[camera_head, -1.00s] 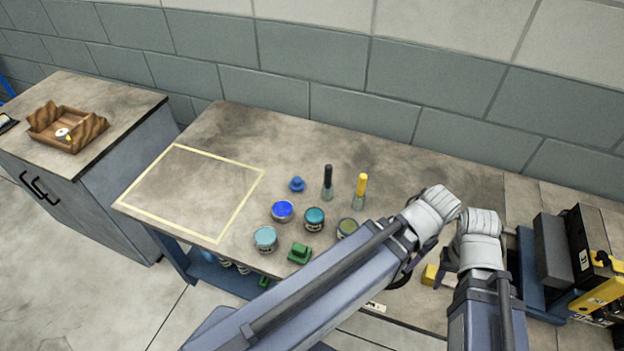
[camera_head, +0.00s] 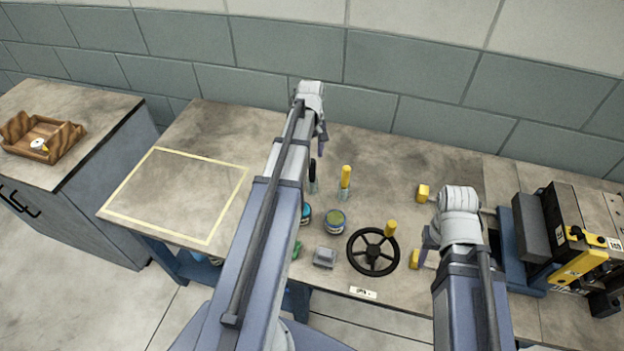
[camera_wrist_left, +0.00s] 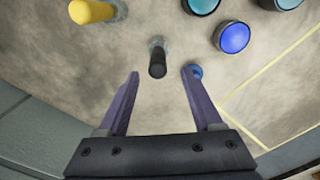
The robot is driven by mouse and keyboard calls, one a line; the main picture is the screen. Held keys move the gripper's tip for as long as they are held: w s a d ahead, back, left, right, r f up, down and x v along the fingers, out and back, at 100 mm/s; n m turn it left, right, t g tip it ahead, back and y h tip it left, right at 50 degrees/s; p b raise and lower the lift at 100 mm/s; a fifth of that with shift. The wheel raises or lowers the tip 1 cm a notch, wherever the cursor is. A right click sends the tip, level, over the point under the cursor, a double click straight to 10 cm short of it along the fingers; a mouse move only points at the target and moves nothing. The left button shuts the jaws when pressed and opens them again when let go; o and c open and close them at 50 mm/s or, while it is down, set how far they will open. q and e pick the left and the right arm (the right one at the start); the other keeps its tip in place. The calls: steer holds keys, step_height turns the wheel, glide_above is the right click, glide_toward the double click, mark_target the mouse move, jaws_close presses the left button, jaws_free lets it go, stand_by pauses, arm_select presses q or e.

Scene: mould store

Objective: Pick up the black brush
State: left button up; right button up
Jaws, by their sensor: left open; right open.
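The black brush (camera_head: 313,172) stands upright on the bench in the head view, handle up, partly beside my left arm. In the left wrist view the black brush (camera_wrist_left: 157,62) is seen from above, just beyond and between the fingertips, not touching them. My left gripper (camera_wrist_left: 165,72) is open and empty; in the head view it (camera_head: 321,140) hangs above and behind the brush. My right gripper (camera_head: 428,245) is open over the right part of the bench, away from the brush.
A yellow-handled brush (camera_head: 345,177) stands right of the black one. Close by are a blue knob-like piece (camera_wrist_left: 193,71) and a blue-lidded tin (camera_wrist_left: 232,37). A black handwheel (camera_head: 372,252) and grey block (camera_head: 325,257) lie in front. The taped square (camera_head: 151,158) is empty.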

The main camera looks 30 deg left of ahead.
mark_target(312, 170)
arm_select(q)
steer(key=shift+w+d+f+b, duration=0.1)
steer(key=shift+f+b, duration=1.9)
steer(key=shift+d+f+b, duration=0.1)
steer(key=shift+f+b, duration=1.85)
steer(key=shift+f, duration=0.05)
steer(key=shift+r, duration=0.1)
jaws_close()
